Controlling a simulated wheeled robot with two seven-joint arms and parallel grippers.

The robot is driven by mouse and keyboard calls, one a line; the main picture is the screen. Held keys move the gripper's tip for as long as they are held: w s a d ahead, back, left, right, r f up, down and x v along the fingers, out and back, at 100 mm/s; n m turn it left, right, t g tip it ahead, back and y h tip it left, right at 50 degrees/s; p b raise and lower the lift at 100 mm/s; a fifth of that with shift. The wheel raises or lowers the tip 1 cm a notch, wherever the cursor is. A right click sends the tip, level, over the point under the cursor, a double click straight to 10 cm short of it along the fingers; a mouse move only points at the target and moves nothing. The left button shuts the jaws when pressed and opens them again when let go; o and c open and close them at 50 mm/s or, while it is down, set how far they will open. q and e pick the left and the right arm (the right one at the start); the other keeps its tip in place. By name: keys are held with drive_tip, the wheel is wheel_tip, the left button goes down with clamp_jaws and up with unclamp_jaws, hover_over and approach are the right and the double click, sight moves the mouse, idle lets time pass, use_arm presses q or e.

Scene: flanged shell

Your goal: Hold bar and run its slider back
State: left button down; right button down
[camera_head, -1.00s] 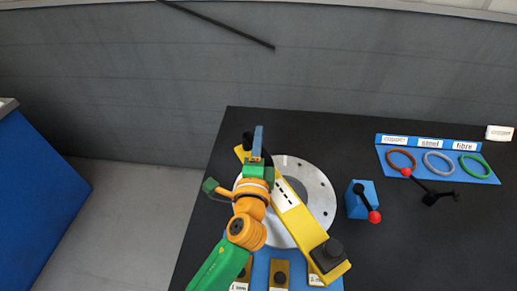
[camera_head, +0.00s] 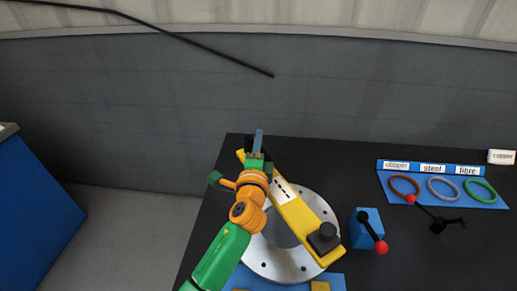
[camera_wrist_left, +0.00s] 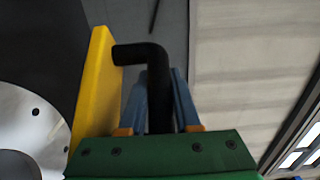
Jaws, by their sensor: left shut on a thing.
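The yellow bar (camera_head: 297,213) lies slantwise over the round grey flange plate (camera_head: 275,264). It carries a pale dashed label and, near its lower right end, a black block with a round top (camera_head: 323,238). My left gripper (camera_head: 258,146) is at the bar's upper left end. In the left wrist view the blue fingers are shut on a black bent rod (camera_wrist_left: 142,53) beside the yellow bar (camera_wrist_left: 97,85). The gripper hides the rod in the head view. I cannot tell whether the bar touches the plate. My right gripper is not in view.
A blue block with a red-knobbed lever (camera_head: 366,228) stands right of the plate. Copper, steel and fibre rings lie on a blue tray (camera_head: 466,202). The black table (camera_head: 330,165) is clear behind the plate.

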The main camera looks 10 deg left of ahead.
use_arm(q)
drive_tip(key=shift+s, duration=0.1)
drive_tip(key=shift+f+b, duration=6.05)
drive_tip(key=shift+f, duration=0.3)
